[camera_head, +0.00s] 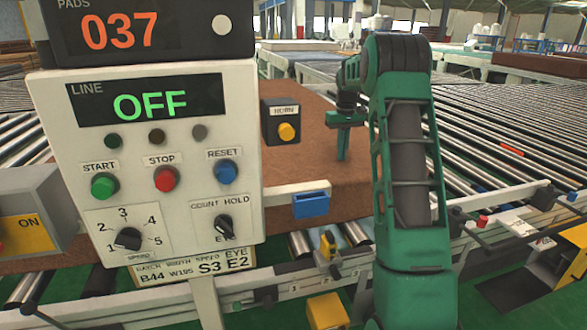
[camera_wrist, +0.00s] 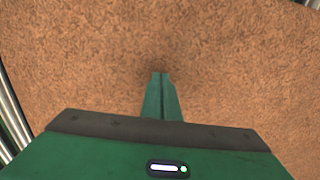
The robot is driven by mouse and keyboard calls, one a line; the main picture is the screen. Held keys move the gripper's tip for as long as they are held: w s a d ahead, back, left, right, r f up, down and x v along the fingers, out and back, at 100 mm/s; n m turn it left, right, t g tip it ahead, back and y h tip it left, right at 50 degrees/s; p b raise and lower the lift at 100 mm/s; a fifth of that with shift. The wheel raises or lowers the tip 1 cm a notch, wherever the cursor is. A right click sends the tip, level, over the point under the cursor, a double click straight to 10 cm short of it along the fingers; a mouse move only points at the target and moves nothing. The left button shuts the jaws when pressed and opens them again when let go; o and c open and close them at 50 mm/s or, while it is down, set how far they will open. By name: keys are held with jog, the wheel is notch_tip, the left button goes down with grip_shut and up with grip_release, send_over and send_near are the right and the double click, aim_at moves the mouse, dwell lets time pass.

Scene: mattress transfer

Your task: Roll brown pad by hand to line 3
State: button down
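The brown pad (camera_head: 320,180) lies on the roller conveyor behind the control panel, and part of it is hidden by the panel and my green arm. In the wrist view the pad (camera_wrist: 230,60) fills nearly the whole picture as a rough brown surface. My gripper (camera_head: 342,157) points down at the pad. In the wrist view its two green fingers (camera_wrist: 160,78) lie side by side, together, with nothing between them. The fingertips are at or close to the pad; I cannot tell whether they touch.
The control panel (camera_head: 158,240) stands close at left, reading "OFF" and "037". Bare rollers (camera_head: 490,130) extend at right. A horn box (camera_head: 281,122) stands beside the panel.

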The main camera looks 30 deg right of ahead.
jog(key=shift+s+d+f, duration=0.1)
jog(key=shift+s+d, duration=0.55)
jog(key=shift+d, duration=1.5)
jog(key=shift+s+d+f, duration=0.15)
jog(key=shift+s+d, duration=0.55)
jog(key=shift+d, duration=1.4)
jog(key=shift+s+d+f, duration=0.1)
jog(key=shift+s+d, duration=0.55)
jog(key=shift+d, duration=1.5)
jog(key=shift+s+d+r, duration=0.15)
jog(key=shift+s+d, duration=0.1)
jog(key=shift+d, duration=0.8)
jog(key=shift+s+d+r, duration=0.15)
jog(key=shift+s+d, duration=0.1)
jog(key=shift+d, duration=0.85)
jog(key=shift+s+d+r, duration=0.15)
jog(key=shift+s+d, duration=0.1)
jog(key=shift+d, duration=0.8)
jog(key=shift+s+d+f, duration=0.1)
jog(key=shift+s+d, duration=0.2)
jog(key=shift+d, duration=0.7)
jog(key=shift+s+d, duration=0.25)
jog(key=shift+d, duration=0.75)
jog(key=shift+s+d+f, duration=0.1)
jog(key=shift+s+d, duration=0.2)
jog(key=shift+d, duration=0.7)
jog(key=shift+w, duration=0.1)
